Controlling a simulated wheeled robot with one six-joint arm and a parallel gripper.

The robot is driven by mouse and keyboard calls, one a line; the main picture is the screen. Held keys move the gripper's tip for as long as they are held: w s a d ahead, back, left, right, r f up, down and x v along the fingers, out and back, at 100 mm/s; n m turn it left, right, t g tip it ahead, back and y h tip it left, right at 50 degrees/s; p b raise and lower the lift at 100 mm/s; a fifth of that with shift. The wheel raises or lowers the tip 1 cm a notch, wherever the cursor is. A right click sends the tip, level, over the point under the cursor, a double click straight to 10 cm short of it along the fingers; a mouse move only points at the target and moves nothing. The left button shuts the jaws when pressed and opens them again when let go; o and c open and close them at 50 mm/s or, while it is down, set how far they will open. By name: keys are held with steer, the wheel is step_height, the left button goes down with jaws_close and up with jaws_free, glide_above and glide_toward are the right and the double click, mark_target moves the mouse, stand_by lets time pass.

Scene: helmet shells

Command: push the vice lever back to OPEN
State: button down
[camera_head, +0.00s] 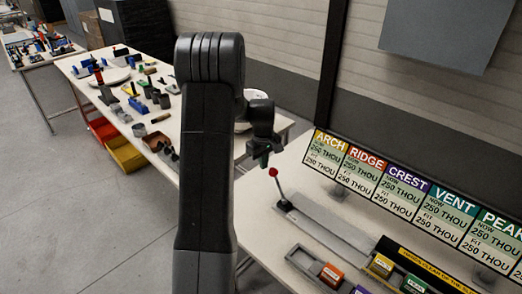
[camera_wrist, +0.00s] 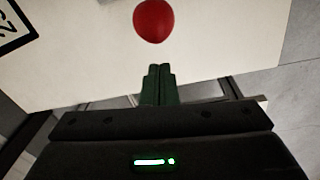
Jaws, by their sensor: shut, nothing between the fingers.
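The vice lever (camera_head: 279,187) is a thin rod with a red ball knob (camera_head: 273,172), standing up and leaning slightly left at the near-left end of a long grey rail on the table. In the wrist view the red knob (camera_wrist: 154,20) is at the top centre, just beyond the fingertips. My gripper (camera_head: 262,160) is above and slightly left of the knob in the head view; its green fingers (camera_wrist: 158,72) are shut together with nothing between them. A gap shows between fingers and knob. The lever's rod is hidden in the wrist view.
A row of coloured signs, ARCH to PEAK (camera_head: 400,190), stands along the table's back. Grey trays with coloured blocks (camera_head: 331,275) lie at the front right. A second table (camera_head: 140,100) on the left holds many small parts. The grey rail (camera_head: 325,226) runs right from the lever.

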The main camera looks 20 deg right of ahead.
steer(key=shift+s+d+r, duration=0.1)
steer(key=shift+s+r, duration=0.15)
steer(key=shift+s, duration=0.4)
steer(key=shift+s+d+r, duration=0.1)
steer(key=shift+s+r, duration=0.15)
steer(key=shift+s, duration=0.4)
steer(key=shift+s+d+r+t+b, duration=0.2)
steer(key=shift+s+r+t+b, duration=0.1)
steer(key=shift+s+t, duration=0.1)
steer(key=shift+s, duration=0.1)
steer(key=shift+s+d+r+t+y+b, duration=0.2)
steer(key=shift+s+d+t+y+b, duration=0.15)
steer(key=shift+s+t+b, duration=0.5)
steer(key=s+d+t+y+b, duration=0.3)
steer(key=s+t+b, duration=0.4)
steer(key=b, duration=1.2)
steer(key=s+d, duration=0.1)
steer(key=s, duration=0.2)
steer(key=shift+s+d+r+b, duration=0.15)
steer(key=shift+s+d+b, duration=0.05)
steer(key=shift+s+b, duration=0.1)
